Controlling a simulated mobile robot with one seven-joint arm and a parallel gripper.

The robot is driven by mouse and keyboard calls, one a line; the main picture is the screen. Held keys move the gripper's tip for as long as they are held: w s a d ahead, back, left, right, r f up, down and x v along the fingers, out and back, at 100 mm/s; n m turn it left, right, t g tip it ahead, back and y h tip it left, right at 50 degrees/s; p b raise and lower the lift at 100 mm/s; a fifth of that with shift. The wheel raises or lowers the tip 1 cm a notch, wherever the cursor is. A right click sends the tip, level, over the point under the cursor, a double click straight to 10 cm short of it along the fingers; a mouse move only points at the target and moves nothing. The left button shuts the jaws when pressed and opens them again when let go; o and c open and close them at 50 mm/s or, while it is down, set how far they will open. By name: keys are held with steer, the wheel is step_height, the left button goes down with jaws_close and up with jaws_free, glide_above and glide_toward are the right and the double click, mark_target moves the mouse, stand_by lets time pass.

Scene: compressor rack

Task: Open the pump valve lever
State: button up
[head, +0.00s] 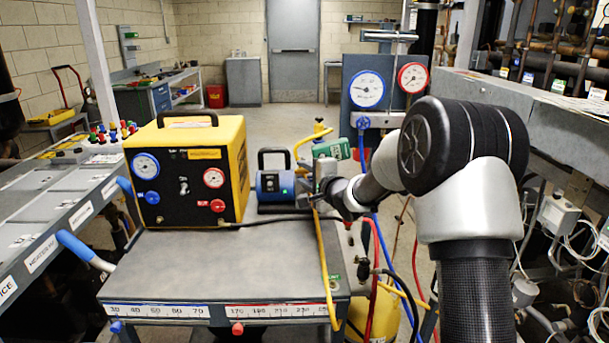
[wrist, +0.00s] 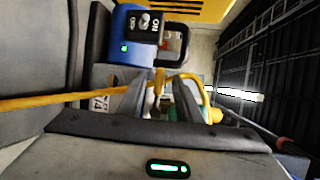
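The blue pump (head: 279,188) stands on the grey cart top, right of the yellow gauge case. In the wrist view the pump (wrist: 135,38) shows a switch and a lit green light. A yellow hose with curved fittings (head: 315,137) rises beside it. My gripper (head: 322,186) is at the pump's right side, beside the hose. In the wrist view my gripper (wrist: 158,98) has its two fingers apart. A small pale, brass-coloured part (wrist: 158,82) shows between or just beyond the fingertips; I cannot tell whether it is the valve lever or whether it is touched.
The yellow case (head: 196,170) with two gauges fills the cart's left half. The cart's front top (head: 220,265) is mostly clear. A gauge manifold (head: 386,88) stands behind my gripper. Hoses and a yellow cylinder (head: 384,312) lie below right. A pipe rack is at far right.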

jaws_close()
steer(key=shift+f+n+p, duration=0.1)
steer(key=shift+n+p, duration=0.25)
steer(key=shift+n, duration=0.05)
steer(key=shift+f+n+g+h, duration=0.4)
steer(key=shift+f+n+h, duration=0.15)
steer(key=shift+n, duration=0.25)
jaws_free()
steer(key=shift+s+d+r, duration=0.1)
